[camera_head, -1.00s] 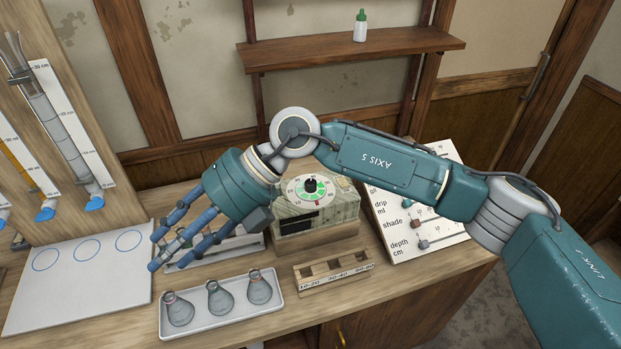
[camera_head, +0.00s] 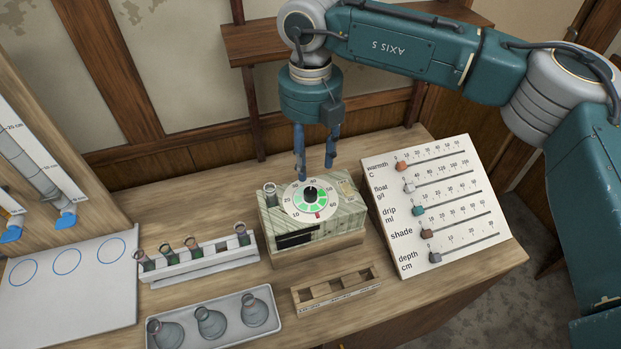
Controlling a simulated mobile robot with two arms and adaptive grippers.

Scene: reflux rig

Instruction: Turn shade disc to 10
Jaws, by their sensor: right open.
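The shade disc is a round white-and-green dial (camera_head: 301,208) with numbers around its rim and a black knob (camera_head: 310,195) in its middle. It sits on top of a pale striped box (camera_head: 340,228) on the bench, and a red mark shows at its front edge. My right gripper (camera_head: 315,172) points down just behind and above the disc, its blue fingers spread apart and empty. I cannot tell how far it is above the box. The disc's face is mostly in sight, but its exact reading is too small to tell. My left gripper is not in view.
A sloped slider panel (camera_head: 455,240) with a shade row stands right of the box. A rack of small tubes (camera_head: 205,262) stands left, a tray of flasks (camera_head: 277,308) and a wooden slotted block (camera_head: 340,293) in front. A small glass vessel (camera_head: 270,196) stands at the box's left corner.

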